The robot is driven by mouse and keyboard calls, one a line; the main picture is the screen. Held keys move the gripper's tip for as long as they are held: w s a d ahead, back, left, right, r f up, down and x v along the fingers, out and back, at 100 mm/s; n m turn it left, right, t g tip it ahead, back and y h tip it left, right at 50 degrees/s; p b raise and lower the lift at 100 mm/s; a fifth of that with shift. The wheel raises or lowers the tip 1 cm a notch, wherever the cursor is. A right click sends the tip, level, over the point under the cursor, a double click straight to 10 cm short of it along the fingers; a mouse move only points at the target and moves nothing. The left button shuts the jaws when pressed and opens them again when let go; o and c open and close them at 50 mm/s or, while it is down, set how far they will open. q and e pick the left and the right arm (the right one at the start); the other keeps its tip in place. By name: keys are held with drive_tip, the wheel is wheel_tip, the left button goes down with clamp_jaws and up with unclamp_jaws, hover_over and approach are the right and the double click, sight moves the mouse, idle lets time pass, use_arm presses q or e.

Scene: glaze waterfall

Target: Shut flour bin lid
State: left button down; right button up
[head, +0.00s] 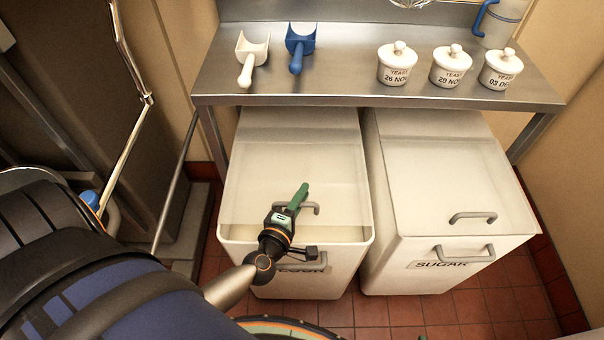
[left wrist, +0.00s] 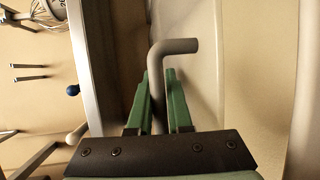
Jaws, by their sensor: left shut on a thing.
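The flour bin (head: 300,285) is the left of two white bins under the steel counter. Its pale lid (head: 265,185) lies back from the front rim, with a narrow open strip along the front. My left gripper (head: 301,190) is above the lid and shut on its grey handle (head: 316,208). In the left wrist view, the green fingers of the gripper (left wrist: 158,75) are on either side of the bent grey handle (left wrist: 178,46). My arm partly hides the bin's front and label. My right gripper is not in view.
The sugar bin (head: 420,278) stands close on the right, its lid (head: 450,180) covering it. The steel counter (head: 345,75) overhangs both bins and holds a white scoop (head: 250,60), a blue scoop (head: 299,46) and yeast jars (head: 452,66). Red tiled floor (head: 405,312) lies in front.

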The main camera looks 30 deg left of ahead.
sight(301, 220)
use_arm(q)
drive_tip(key=shift+s+d, duration=0.6)
drive_tip(key=shift+s, duration=0.4)
drive_tip(key=shift+s+d, duration=0.6)
drive_tip(key=shift+s, duration=0.35)
drive_tip(key=c, duration=1.1)
unclamp_jaws()
drive_tip(key=shift+s, duration=0.15)
